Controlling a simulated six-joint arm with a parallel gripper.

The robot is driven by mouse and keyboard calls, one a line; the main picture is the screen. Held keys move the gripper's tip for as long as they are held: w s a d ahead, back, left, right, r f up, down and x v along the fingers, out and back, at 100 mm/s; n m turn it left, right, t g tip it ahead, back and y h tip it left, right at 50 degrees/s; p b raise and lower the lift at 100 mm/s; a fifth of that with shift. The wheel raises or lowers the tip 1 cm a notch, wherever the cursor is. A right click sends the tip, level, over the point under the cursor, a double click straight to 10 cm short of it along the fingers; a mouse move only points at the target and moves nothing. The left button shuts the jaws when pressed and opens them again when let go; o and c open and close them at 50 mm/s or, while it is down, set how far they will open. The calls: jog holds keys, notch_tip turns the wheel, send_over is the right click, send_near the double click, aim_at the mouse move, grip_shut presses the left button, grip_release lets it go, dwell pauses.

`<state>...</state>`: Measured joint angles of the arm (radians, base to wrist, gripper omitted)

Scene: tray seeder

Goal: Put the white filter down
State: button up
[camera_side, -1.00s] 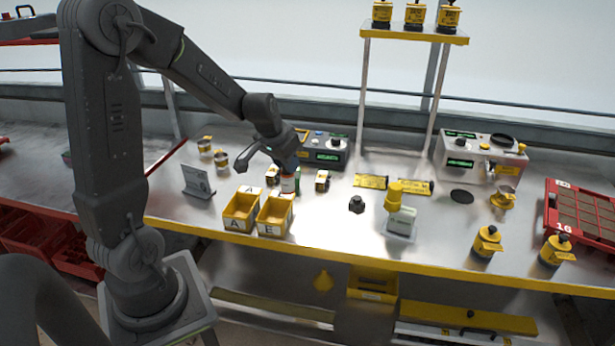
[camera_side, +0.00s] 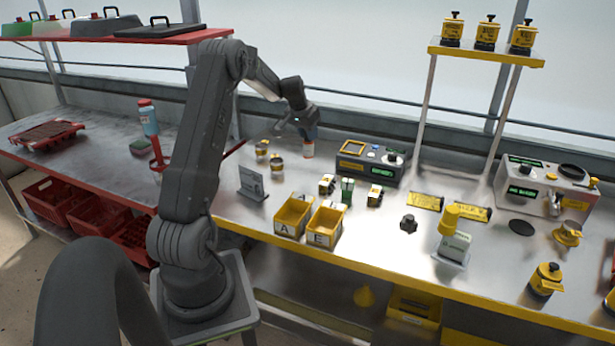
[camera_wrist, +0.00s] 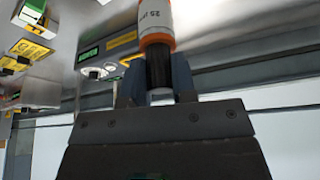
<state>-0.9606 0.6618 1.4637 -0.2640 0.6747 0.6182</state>
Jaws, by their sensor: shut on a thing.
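My gripper (camera_side: 306,133) is shut on the white filter (camera_side: 308,151), a small white cylinder with orange bands. In the wrist view the white filter (camera_wrist: 155,18) shows printed lettering and a dark end between the fingers of my gripper (camera_wrist: 156,88). In the side view it hangs below the fingers, over the back of the steel bench (camera_side: 330,265), left of the grey-and-yellow device. It looks clear of the bench top, though the exact gap is hard to judge. The fingers partly hide its dark end.
Two yellow bins, A (camera_side: 292,217) and E (camera_side: 325,224), stand at the front. Small jars (camera_side: 327,184) and a green item (camera_side: 347,190) are behind them. A grey sign plate (camera_side: 252,183) stands nearby. The device (camera_side: 368,165) is to the right.

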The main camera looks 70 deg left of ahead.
aim_at(307, 154)
jog(key=shift+a+f, duration=0.25)
jog(key=shift+f, duration=0.1)
notch_tip(307, 154, down, 7)
jog(key=shift+f, duration=0.15)
jog(key=shift+f, duration=0.15)
jog(key=o, duration=0.9)
